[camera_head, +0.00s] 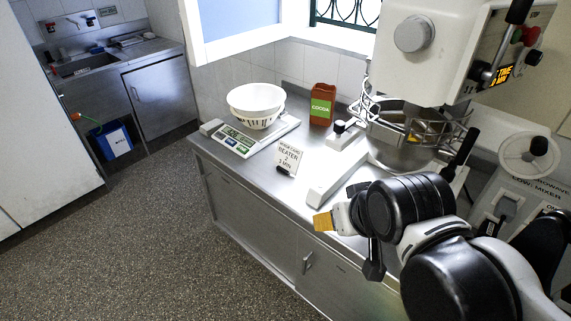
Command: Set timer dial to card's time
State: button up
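A white card (290,156) stands on the steel counter and reads "BEATER" with "3 MIN" at the bottom; its top line is too small to read surely. The big white mixer (440,55) stands at the right. Its side panel has a lit orange display (501,77) that seems to read "TIME 0 MIN". Near it are a red knob (530,36) and a black knob (534,58); I cannot tell which is the timer dial. My gripper (340,205) is over the counter's front edge, left of and below the panel. Its yellowish fingertips look apart, with nothing between them.
A white bowl (257,100) sits on a scale (240,142). The mixer's steel bowl (400,150) and wire guard stand right of the card. A lidded white machine (525,165) is at the right. Floor at left is clear.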

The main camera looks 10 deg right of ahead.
aim_at(534, 56)
jog(key=z, duration=1.3)
jog(key=i+l+z, duration=0.15)
jog(key=i, duration=0.2)
